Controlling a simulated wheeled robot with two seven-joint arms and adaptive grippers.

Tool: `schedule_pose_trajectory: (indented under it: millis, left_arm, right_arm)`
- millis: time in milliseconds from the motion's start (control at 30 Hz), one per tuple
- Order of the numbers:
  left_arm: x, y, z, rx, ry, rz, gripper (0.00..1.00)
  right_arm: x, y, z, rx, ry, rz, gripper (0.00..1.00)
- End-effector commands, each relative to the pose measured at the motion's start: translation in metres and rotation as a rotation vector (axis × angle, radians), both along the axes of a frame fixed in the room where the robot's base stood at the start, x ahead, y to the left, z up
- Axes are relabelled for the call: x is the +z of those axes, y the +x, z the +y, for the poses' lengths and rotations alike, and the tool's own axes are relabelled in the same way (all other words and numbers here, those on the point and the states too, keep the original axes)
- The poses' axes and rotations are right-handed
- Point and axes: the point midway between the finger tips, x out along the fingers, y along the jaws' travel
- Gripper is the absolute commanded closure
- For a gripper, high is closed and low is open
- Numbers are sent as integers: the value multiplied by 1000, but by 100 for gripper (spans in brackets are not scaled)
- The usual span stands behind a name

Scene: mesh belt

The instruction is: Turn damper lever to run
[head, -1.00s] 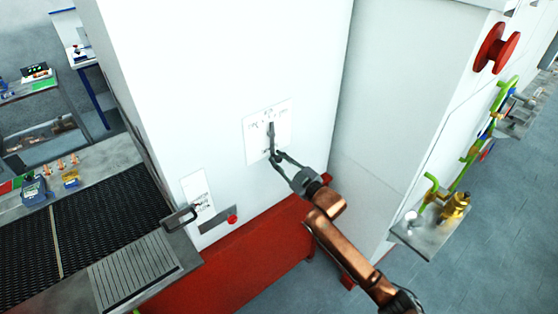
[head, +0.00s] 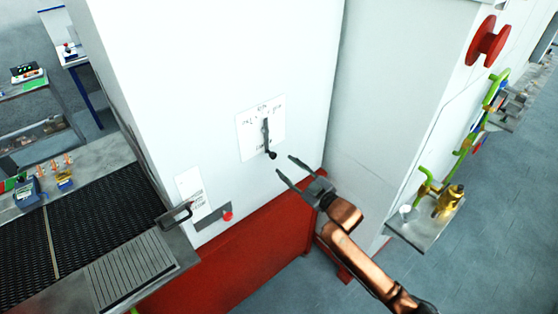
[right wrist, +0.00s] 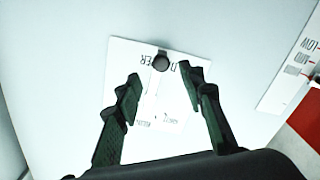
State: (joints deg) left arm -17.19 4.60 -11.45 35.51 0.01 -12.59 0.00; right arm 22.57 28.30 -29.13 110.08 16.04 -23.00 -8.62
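The damper lever (head: 266,135) is a dark bar on a white label plate (head: 247,140) on the pale cabinet wall. It lies roughly upright on the plate, with its dark round knob (head: 272,155) at the lower end. The plate's small print is mostly unreadable in the head view. In the right wrist view the knob (right wrist: 160,62) shows beside the upside-down word DAMPER. My right gripper (head: 285,165) is open and empty, just below and right of the knob, apart from it. Its fingers (right wrist: 160,76) spread either side of the plate in the wrist view. My left gripper is out of view.
A second label plate (head: 192,192) with a black handle (head: 176,215) and a red button (head: 227,216) is lower left. The dark mesh belt (head: 90,215) lies left. A red base (head: 250,265) runs below the cabinet. Green and brass valves (head: 447,202) stand right.

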Motion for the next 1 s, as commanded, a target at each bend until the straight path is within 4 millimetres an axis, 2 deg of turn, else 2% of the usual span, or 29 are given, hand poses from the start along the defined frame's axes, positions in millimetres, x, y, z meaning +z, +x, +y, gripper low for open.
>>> schedule_pose_trajectory:
  millis: [100, 300, 833, 933, 1000]
  left_arm:
    - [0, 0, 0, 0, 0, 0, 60]
    - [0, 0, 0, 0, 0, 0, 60]
    - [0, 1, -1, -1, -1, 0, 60]
    - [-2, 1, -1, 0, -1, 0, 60]
    - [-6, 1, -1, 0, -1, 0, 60]
  right_arm:
    - [-1, -17, -12, 0, -2, 1, 63]
    - [0, -30, -21, 1, 0, 0, 63]
    - [-1, -31, -22, 0, 0, 2, 63]
    - [-14, -27, -27, -14, 0, 19, 63]
    - [-38, -20, -38, -40, 1, 49, 63]
